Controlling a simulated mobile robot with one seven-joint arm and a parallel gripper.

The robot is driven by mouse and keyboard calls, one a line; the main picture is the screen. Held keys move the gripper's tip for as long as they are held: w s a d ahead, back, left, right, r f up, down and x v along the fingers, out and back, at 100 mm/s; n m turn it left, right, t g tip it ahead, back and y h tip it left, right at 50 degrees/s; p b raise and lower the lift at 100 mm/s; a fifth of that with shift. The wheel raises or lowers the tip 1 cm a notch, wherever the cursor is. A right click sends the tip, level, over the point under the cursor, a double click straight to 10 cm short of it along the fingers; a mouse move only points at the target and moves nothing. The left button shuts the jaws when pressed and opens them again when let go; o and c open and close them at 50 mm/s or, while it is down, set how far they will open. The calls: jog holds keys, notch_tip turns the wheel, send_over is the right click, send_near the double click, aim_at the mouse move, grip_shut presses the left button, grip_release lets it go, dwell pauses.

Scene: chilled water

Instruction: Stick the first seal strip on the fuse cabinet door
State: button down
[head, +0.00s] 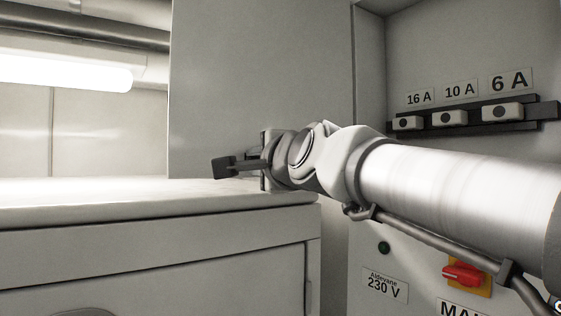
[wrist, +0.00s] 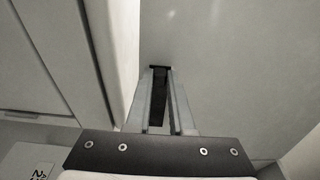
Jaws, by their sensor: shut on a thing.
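The fuse cabinet door (head: 260,85) is a plain grey panel standing open to the left of the cabinet recess. My gripper (head: 240,167) reaches in from the right in front of the door's lower part, just above the worktop. In the wrist view its pale fingers (wrist: 163,100) are shut on a dark narrow piece (wrist: 160,88), which seems to be a seal strip. The dark end (head: 222,166) shows past the fingers in the head view. Whether it touches the door I cannot tell. My arm hides the door's lower right part.
The pale worktop (head: 120,194) lies left of and below my gripper, close under it. Fuses (head: 446,117) labelled 16 A, 10 A and 6 A sit in the cabinet recess. A lit tube (head: 60,73) hangs upper left.

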jog(key=shift+w+a, duration=0.2)
jog(key=shift+w, duration=0.3)
dwell(0.3)
dwell(0.4)
jog(key=c, duration=0.7)
grip_release()
jog(key=b+v, duration=0.3)
jog(key=v, duration=1.4)
jog(key=d+f+n+g+h, duration=0.2)
jog(key=d+f+n+g, duration=0.1)
jog(key=f, duration=0.8)
jog(key=d+f+n+g+h, duration=0.2)
jog(key=d+f+n, duration=0.15)
jog(key=f, duration=0.75)
jog(key=s+d+f+n+g+h, duration=0.1)
jog(key=s+d+f+n+g, duration=0.2)
jog(key=f, duration=0.6)
jog(key=s+d+f+n+g+h, duration=0.2)
jog(key=s+f, duration=0.3)
jog(key=f, duration=0.4)
jog(key=shift+s+d+f+n+g, duration=0.2)
jog(key=shift+d+f+n+g, duration=0.15)
jog(key=shift+d+n, duration=0.4)
